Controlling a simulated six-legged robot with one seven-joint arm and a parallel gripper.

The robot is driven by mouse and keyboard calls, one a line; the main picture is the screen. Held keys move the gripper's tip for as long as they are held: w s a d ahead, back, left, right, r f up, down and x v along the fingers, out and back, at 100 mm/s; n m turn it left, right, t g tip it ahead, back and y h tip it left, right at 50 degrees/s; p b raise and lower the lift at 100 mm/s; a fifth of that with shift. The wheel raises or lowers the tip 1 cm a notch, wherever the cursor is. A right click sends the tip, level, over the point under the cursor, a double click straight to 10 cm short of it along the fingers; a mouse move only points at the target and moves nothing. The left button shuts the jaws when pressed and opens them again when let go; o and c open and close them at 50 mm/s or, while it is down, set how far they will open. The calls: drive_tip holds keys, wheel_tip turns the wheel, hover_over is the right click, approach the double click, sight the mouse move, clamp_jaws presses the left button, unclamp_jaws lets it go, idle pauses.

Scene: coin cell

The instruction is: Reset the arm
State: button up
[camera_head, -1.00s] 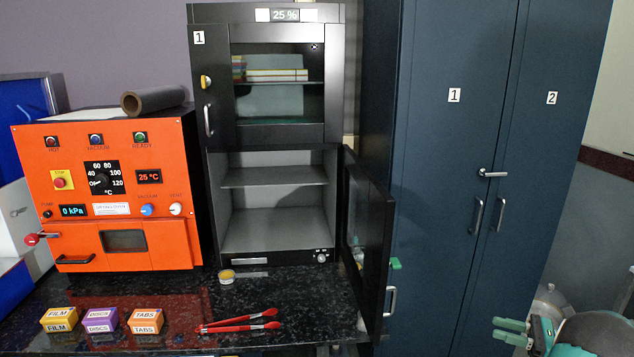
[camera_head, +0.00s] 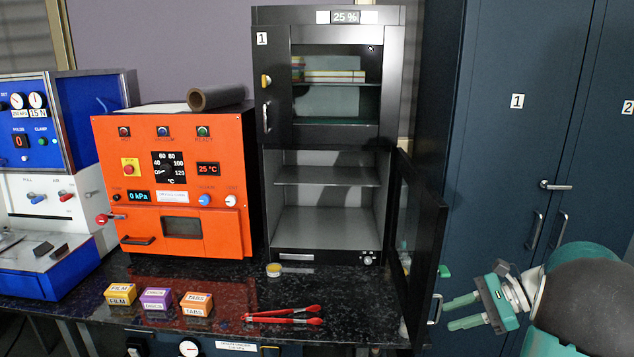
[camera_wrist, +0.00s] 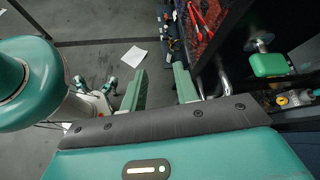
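My gripper (camera_head: 458,313) is at the lower right of the head view, to the right of the open lower cabinet door (camera_head: 416,240) and in front of the blue lockers. Its two green fingers point left with a gap between them. In the wrist view the fingers (camera_wrist: 160,88) are apart and nothing shows between them. Dark floor lies beyond them. The gripper is beside the bench, not over it.
The dark bench (camera_head: 350,338) holds red tongs (camera_head: 285,315), several small boxes (camera_head: 155,299), a small round tin (camera_head: 274,270) and an orange oven (camera_head: 178,190). A green-ended handle (camera_wrist: 270,65) is close by at the right of the wrist view. A paper (camera_wrist: 133,56) lies on the floor.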

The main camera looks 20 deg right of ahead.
drive_tip(key=a+r+n+g+h, duration=0.3)
drive_tip(key=a+n, duration=0.2)
drive_tip(key=a, duration=0.7)
drive_tip(key=s+a+r+n+t+h, duration=0.1)
drive_tip(key=s+a+n+h, duration=0.2)
drive_tip(key=s+a+n, duration=0.3)
drive_tip(key=s+a+r+n+t+h, duration=0.1)
drive_tip(key=s+a+n+h, duration=0.3)
drive_tip(key=a+n, duration=0.5)
drive_tip(key=s+a, duration=0.1)
drive_tip(key=a, duration=0.2)
drive_tip(key=shift+s+a+t, duration=0.3)
drive_tip(key=shift+s, duration=0.1)
